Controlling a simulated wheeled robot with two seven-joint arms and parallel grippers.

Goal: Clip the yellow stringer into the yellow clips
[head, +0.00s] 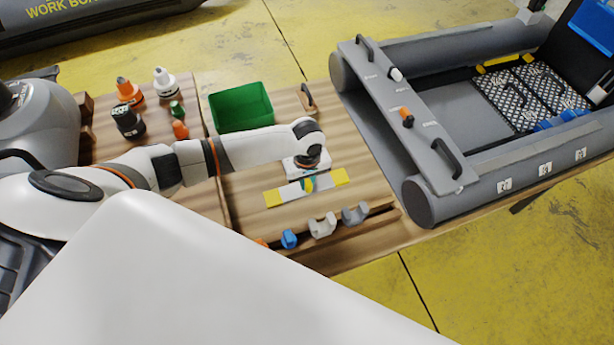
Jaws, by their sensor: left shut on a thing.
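The yellow stringer (334,178), a flat pale bar with yellow ends, is at the wooden table below my left gripper (308,183). My left gripper points down and is shut on the bar's middle. Whether the bar touches the wood or hangs just above it, I cannot tell. Inside the grey boat (480,172) at the right, small yellow pieces (495,62) line the far edge of the black mesh floor. They look like the yellow clips, but are too small to make out clearly. My right gripper is not in view.
A green bin (241,107) and several bottles (129,122) stand behind my left arm. A grey plank (405,120) with handles crosses the boat's near end. Blue pieces (562,120) sit on the boat's near side.

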